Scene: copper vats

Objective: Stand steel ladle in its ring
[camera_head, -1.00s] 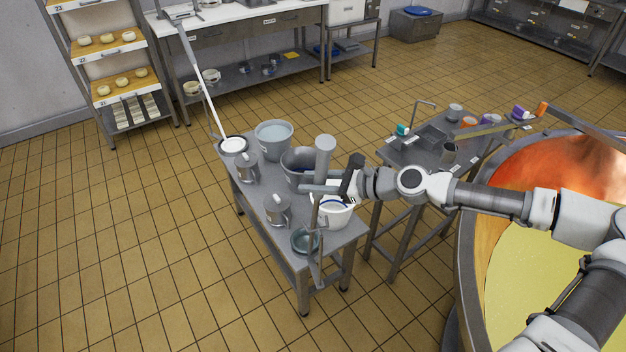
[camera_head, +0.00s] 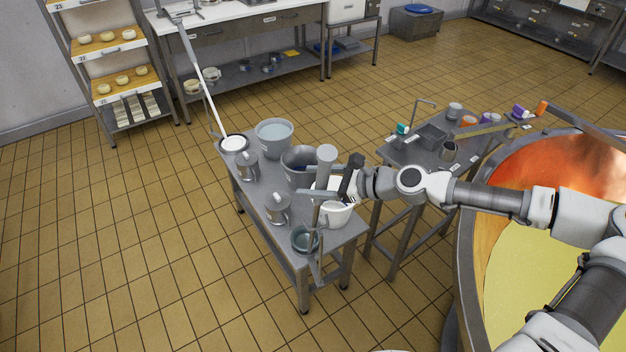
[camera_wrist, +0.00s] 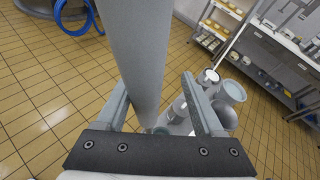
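The steel ladle shows as a thick grey upright handle (camera_head: 326,165) at the front end of the small steel table in the head view. In the wrist view the handle (camera_wrist: 140,50) runs down between my fingers. My gripper (camera_head: 325,182) has its fingers apart around the handle; in the wrist view (camera_wrist: 157,90) there is a gap on the right side of the handle. A dark teal round bowl or ring (camera_head: 304,240) is at the table's front edge, beside a thin upright post. The ladle's lower end is hidden, so I cannot tell whether it sits in the ring.
The steel table (camera_head: 250,200) also bears a white pail (camera_head: 338,215), grey buckets (camera_head: 273,138) and steel jugs (camera_head: 278,208). A second table (camera_head: 400,155) stands behind my wrist. A copper vat (camera_head: 500,240) is at the right. The tiled floor at left is clear.

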